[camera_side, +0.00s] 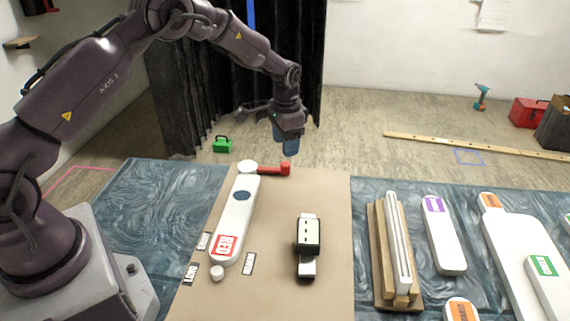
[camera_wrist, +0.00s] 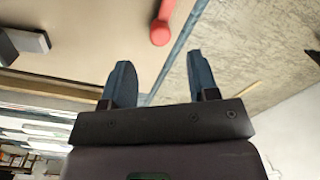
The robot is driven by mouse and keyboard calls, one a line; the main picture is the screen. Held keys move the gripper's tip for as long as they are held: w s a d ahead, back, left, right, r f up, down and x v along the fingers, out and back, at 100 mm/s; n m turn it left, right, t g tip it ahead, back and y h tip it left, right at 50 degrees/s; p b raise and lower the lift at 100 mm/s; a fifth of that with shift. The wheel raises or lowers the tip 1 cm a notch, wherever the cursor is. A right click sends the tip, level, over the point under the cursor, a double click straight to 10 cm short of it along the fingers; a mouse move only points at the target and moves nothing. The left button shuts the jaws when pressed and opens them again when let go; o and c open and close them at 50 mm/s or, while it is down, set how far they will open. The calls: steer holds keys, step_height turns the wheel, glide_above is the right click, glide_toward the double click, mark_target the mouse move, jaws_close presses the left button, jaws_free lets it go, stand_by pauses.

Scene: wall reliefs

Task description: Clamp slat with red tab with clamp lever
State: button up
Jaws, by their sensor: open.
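The white slat with the red tab (camera_side: 240,210) lies lengthwise on the tan board, its red-framed label at the near end and a dark oval on its upper half. The clamp lever (camera_side: 273,170) is red, with a round white pivot at the slat's far end; its arm points right, away from the slat. I cannot tell whether the pivot overlaps the slat. The lever's red knob shows in the wrist view (camera_wrist: 161,32). My gripper (camera_side: 287,150) is open and empty, above and near the lever's knob; its two blue fingers also show in the wrist view (camera_wrist: 160,65).
A black-and-white block (camera_side: 307,236) stands on the tan board (camera_side: 330,200), right of the slat. Small labels and a white peg (camera_side: 217,273) surround the slat's near end. A wooden rack (camera_side: 378,255) and other tabbed slats (camera_side: 444,236) lie to the right.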

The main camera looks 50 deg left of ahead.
mark_target(285, 163)
step_height(285, 163, down, 7)
steer(key=shift+a+f, duration=0.1)
stand_by(0.3)
jaws_close()
